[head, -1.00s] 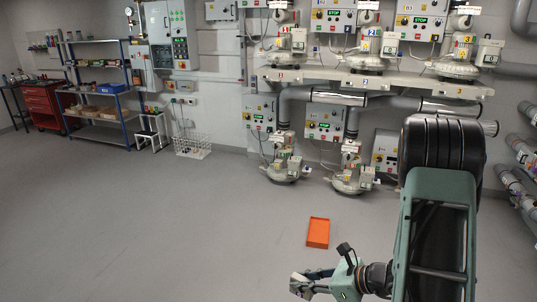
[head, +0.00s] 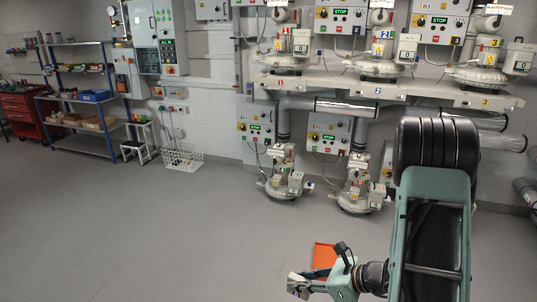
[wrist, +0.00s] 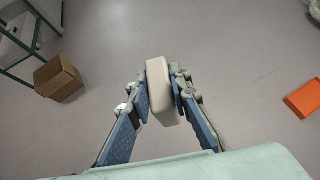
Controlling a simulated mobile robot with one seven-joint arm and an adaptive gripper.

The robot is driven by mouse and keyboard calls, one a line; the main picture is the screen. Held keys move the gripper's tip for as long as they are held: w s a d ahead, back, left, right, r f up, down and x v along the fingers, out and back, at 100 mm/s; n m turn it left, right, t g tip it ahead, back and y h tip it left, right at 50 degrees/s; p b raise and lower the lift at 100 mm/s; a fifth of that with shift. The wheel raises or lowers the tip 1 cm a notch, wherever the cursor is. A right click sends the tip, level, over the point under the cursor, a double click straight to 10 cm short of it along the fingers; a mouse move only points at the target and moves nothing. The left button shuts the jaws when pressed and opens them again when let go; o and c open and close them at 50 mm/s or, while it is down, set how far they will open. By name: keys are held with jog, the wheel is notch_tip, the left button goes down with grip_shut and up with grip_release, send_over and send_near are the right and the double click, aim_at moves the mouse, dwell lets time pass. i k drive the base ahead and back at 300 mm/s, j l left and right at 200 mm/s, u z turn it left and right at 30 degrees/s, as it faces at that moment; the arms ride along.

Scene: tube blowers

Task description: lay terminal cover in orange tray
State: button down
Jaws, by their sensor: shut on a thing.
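My gripper (wrist: 161,98) is shut on a cream, block-shaped terminal cover (wrist: 158,80), held between its blue finger pads in the wrist view. In the head view my gripper (head: 297,286) is at the bottom, right of centre, and the cover is too small to make out clearly. The orange tray (head: 322,254) lies on the floor just beyond my gripper, partly hidden behind it. The tray also shows at the right edge of the wrist view (wrist: 304,100), apart from the gripper.
A cardboard box (wrist: 58,78) sits at the left in the wrist view, by a green-framed stand. Blowers (head: 286,186) and a long shelf (head: 375,89) of blowers line the back wall. Shelving (head: 85,97) stands at the left. The floor (head: 130,230) between is clear.

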aim_at(324, 257)
jog(key=i+z, duration=0.2)
jog(key=i, duration=0.25)
jog(key=i+j+z, duration=0.15)
jog(key=i, duration=0.35)
jog(key=i+j+z, duration=0.1)
jog(key=i+z, duration=0.3)
jog(key=i+j+z, duration=0.15)
jog(key=z, duration=0.25)
jog(key=i+j+z, duration=0.2)
jog(key=j+z, duration=0.2)
jog(key=i+j+z, duration=0.2)
jog(key=z, duration=0.2)
jog(key=i+j+z, duration=0.1)
jog(key=j+z, duration=0.3)
jog(key=i+j+z, duration=0.1)
jog(key=j+z, duration=0.25)
jog(key=j, duration=0.45)
jog(key=j+z, duration=0.3)
jog(key=j, duration=0.45)
